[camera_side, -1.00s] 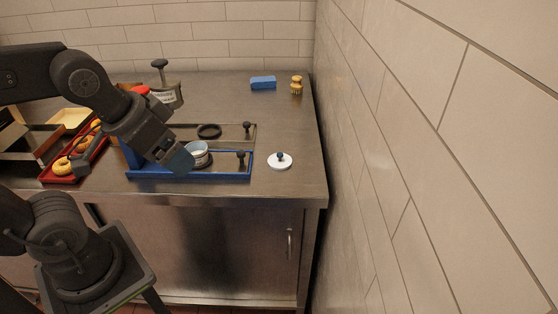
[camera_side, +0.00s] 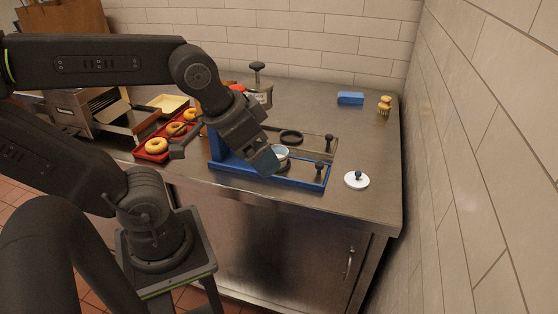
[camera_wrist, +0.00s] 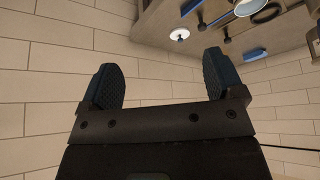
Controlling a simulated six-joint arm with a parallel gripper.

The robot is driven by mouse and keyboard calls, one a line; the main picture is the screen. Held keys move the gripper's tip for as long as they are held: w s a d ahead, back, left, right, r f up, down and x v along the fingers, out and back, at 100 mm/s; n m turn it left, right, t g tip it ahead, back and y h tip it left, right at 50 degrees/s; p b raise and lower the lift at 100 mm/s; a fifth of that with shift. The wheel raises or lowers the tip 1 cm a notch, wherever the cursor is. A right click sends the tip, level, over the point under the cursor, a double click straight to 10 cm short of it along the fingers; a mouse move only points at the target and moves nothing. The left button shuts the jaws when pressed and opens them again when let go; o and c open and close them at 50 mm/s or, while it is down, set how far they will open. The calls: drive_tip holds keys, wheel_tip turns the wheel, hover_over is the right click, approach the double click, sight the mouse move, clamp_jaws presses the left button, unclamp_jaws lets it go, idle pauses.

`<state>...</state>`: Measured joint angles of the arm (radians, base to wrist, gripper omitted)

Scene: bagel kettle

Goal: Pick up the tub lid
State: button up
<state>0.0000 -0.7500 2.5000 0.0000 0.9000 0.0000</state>
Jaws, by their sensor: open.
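The tub lid (camera_side: 357,180), a white disc with a dark knob, lies flat on the steel counter near its right front corner. It also shows small near the top of the wrist view (camera_wrist: 180,34). My gripper (camera_side: 264,162) is above the blue frame, left of the lid and apart from it. In the wrist view my gripper (camera_wrist: 163,78) has its two fingers spread with nothing between them. A small pale round tub (camera_side: 281,153) sits in the blue frame, partly hidden behind the gripper.
The blue frame (camera_side: 300,183) holds dark-knobbed parts and a black ring (camera_side: 291,137). A blue sponge (camera_side: 350,98) and a wooden brush (camera_side: 384,106) stand at the back right by the tiled wall. A red tray (camera_side: 153,156) of bagels is at left. Counter around the lid is clear.

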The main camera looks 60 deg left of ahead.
drive_tip(key=shift+o, duration=0.4)
drive_tip(key=shift+o, duration=0.8)
drive_tip(key=m+g, duration=0.6)
drive_tip(key=m, duration=1.2)
hover_over(359, 173)
wheel_tip(359, 173, down, 6)
drive_tip(key=f, duration=0.8)
drive_tip(key=shift+w+a, duration=0.1)
drive_tip(key=shift+a, duration=0.15)
drive_tip(key=shift+d+f, duration=0.15)
drive_tip(key=shift+f, duration=1.25)
drive_tip(key=shift+d+f, duration=0.15)
drive_tip(key=shift+f, duration=1.25)
